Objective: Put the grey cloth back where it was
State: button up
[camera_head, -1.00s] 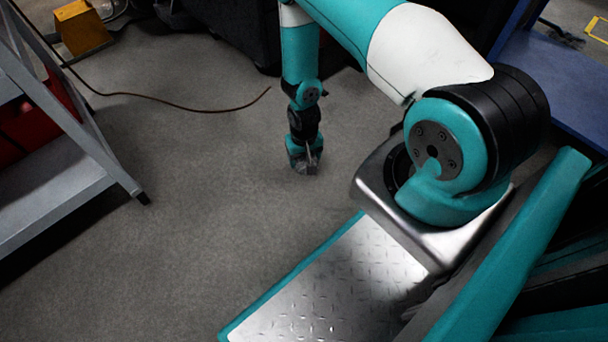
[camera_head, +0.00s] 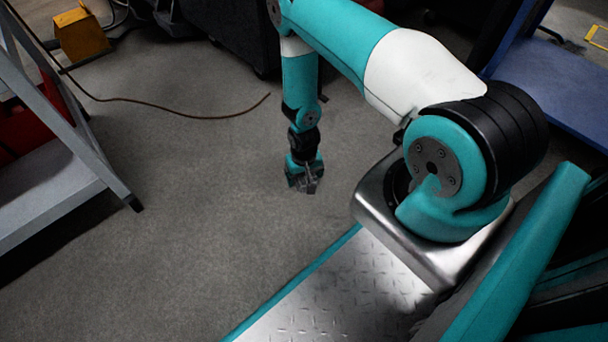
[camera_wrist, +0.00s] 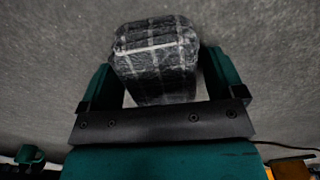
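The grey cloth (camera_wrist: 158,60) shows in the wrist view as a dark grey, compact bundle with pale check lines. It sits between the two teal fingers of my gripper (camera_wrist: 160,80) and fills most of the gap. In the head view my gripper (camera_head: 304,184) hangs pointing down over the bare floor, left of my base. Something small and dark grey shows at its fingertips there, too small to make out well. The place where the cloth was before cannot be told from these frames.
A grey metal shelf unit (camera_head: 55,185) with a red bin (camera_head: 22,128) stands at the left. A brown cable (camera_head: 180,112) lies on the floor behind my gripper. A yellow box (camera_head: 83,35) is at the back left, a blue platform (camera_head: 555,90) at the right. The middle floor is clear.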

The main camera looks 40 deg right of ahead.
jog(key=shift+o, duration=0.2)
jog(key=w+a+r+n+y+p, duration=0.1)
jog(key=a+r+p, duration=0.25)
jog(key=r, duration=0.95)
jog(key=w+a+r+n+y+p, duration=0.15)
jog(key=a+r, duration=0.35)
jog(key=r, duration=0.8)
jog(key=w+a+r+n+p, duration=0.1)
jog(key=a+r+n+p, duration=0.2)
jog(key=r, duration=1)
jog(key=s+a+r+n+y, duration=0.1)
jog(key=s+a+r+n, duration=0.2)
jog(key=s+r, duration=0.6)
jog(key=s+a+r+n, duration=0.3)
jog(key=s+a+r, duration=0.3)
jog(key=s+r, duration=0.4)
jog(key=shift+s+r+y, duration=0.15)
jog(key=shift+s+y, duration=0.15)
jog(key=shift+y, duration=0.05)
jog(key=shift+a, duration=0.1)
